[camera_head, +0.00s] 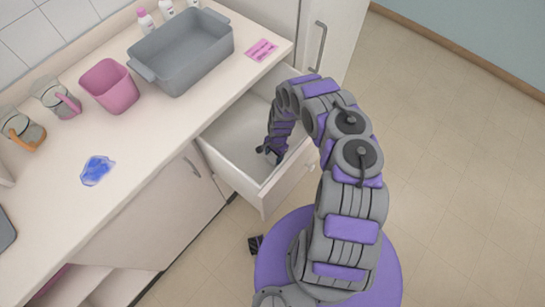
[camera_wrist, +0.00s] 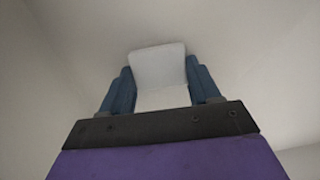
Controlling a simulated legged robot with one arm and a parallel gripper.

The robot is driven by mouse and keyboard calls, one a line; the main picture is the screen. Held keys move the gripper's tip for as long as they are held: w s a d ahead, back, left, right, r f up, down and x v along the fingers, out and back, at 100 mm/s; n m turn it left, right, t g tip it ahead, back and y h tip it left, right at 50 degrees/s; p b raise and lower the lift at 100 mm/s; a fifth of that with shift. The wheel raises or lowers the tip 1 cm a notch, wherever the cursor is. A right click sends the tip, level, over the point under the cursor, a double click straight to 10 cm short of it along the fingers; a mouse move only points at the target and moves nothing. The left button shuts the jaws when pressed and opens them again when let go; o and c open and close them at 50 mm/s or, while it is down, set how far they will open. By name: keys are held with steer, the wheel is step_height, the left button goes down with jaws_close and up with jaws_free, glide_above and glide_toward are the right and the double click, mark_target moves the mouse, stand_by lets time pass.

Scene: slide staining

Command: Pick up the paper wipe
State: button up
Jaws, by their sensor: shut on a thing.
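My gripper (camera_head: 270,152) reaches down into an open white drawer (camera_head: 222,150) under the counter. In the wrist view my gripper (camera_wrist: 160,92) has its two blue fingers on either side of a white, flat, folded paper wipe (camera_wrist: 158,65) and is shut on it. The wipe stands out past the fingertips, with pale drawer surfaces around it. In the head view I cannot make out the wipe at the gripper.
On the counter (camera_head: 130,200) stand a grey basin (camera_head: 185,55), a pink bin (camera_head: 108,87), two jars (camera_head: 58,100) and several small bottles. A blue spill (camera_head: 97,170) and a pink note (camera_head: 261,50) lie there. The drawer walls surround my gripper closely.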

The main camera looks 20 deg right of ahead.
mark_target(273, 156)
steer(key=shift+d+r+p, duration=0.15)
steer(key=shift+r+p, duration=0.15)
steer(key=shift+r, duration=0.25)
step_height(273, 156, up, 9)
steer(key=p, duration=0.4)
